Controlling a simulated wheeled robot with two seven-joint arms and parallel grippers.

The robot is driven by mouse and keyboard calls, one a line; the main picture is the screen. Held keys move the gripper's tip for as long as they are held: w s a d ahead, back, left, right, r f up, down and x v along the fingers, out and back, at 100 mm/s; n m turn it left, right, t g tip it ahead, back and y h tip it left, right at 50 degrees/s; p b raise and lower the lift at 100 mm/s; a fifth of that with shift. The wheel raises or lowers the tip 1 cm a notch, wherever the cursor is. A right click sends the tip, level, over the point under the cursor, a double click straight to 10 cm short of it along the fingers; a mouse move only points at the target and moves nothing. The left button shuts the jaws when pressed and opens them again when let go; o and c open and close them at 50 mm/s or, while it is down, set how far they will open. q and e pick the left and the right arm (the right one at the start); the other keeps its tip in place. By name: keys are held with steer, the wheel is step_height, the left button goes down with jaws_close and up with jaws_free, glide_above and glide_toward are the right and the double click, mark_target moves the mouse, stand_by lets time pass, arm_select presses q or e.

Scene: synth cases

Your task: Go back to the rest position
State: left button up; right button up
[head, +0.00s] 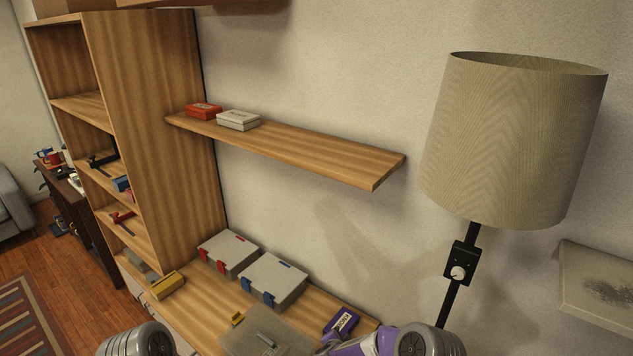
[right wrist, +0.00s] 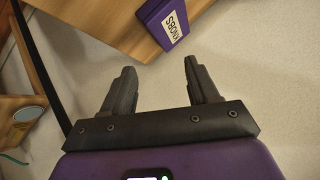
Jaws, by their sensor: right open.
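My right gripper (right wrist: 159,67) is open and empty in the right wrist view, its two dark fingers spread apart. In the head view my purple and grey right arm shows at the bottom edge, near a small purple box (head: 342,321) with a white label. That box also shows beyond the fingers in the right wrist view (right wrist: 174,22), apart from them. My left gripper is out of view; only a grey part of my left arm shows at the bottom left.
A wooden desktop (head: 201,306) holds a red-latched case (head: 228,252), a blue-latched case (head: 273,279), a yellow box (head: 167,285) and a translucent bin (head: 243,340). A wall shelf (head: 310,153) carries a red box (head: 204,111) and a white box (head: 238,119). A lamp (head: 515,140) stands right.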

steer(key=s+d+f+n+g+y, duration=0.1)
steer(key=s+f+n+g+y, duration=0.15)
steer(key=s, duration=0.95)
steer(key=s+d+f+n+g+y, duration=0.1)
steer(key=s+f+n+g+y, duration=0.2)
steer(key=s, duration=0.8)
steer(key=s+d+f+n+g+y, duration=0.1)
steer(key=s+n+g, duration=0.25)
steer(key=s, duration=0.85)
step_height(320, 180, down, 13)
steer(key=w+b, duration=0.1)
steer(key=b, duration=1.2)
steer(key=shift+a+n+t, duration=0.3)
steer(key=shift+a, duration=0.05)
